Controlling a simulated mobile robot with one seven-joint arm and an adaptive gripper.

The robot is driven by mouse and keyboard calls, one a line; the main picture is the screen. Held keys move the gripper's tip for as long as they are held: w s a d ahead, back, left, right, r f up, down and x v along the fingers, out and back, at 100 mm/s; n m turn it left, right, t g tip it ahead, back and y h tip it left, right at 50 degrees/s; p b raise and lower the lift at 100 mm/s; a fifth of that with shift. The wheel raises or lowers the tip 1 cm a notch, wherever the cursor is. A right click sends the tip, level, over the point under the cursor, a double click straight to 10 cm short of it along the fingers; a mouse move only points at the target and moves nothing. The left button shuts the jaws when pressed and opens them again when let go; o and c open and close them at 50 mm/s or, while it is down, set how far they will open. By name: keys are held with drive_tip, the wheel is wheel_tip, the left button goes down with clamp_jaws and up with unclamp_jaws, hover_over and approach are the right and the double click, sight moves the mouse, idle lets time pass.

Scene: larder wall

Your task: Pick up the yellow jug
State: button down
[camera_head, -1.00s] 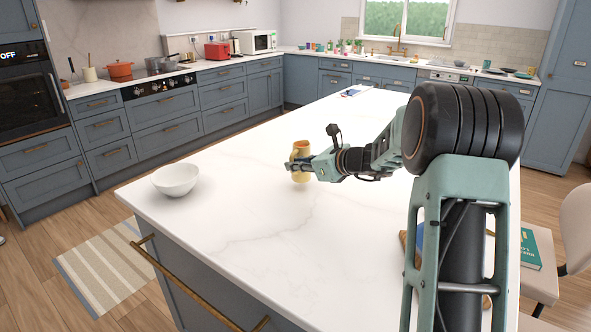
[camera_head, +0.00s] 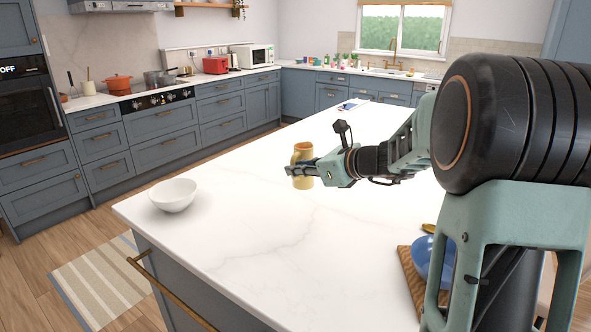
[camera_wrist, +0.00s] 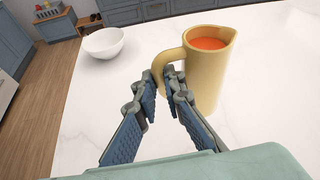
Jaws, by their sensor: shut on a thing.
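The yellow jug (camera_head: 303,163) is upright over the white island top, in front of my gripper (camera_head: 290,170). In the wrist view the jug (camera_wrist: 205,75) shows orange-red liquid near its rim and a handle on its left side. My gripper (camera_wrist: 160,85) is shut on the jug's handle, with the fingertips on either side of it. The head view does not show clearly whether the jug's base touches the island top. Part of the jug is hidden behind the fingers in the head view.
A white bowl (camera_head: 173,195) stands at the island's left; it also shows in the wrist view (camera_wrist: 104,42). A blue bowl (camera_head: 428,259) sits on a wooden board (camera_head: 408,281) near my arm. The middle of the island (camera_head: 270,235) is clear.

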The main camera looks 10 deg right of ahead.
drive_tip(key=s+r, duration=0.2)
drive_tip(key=s, duration=0.4)
drive_tip(key=shift+r, duration=0.4)
drive_tip(key=shift+s+a, duration=0.15)
idle(0.4)
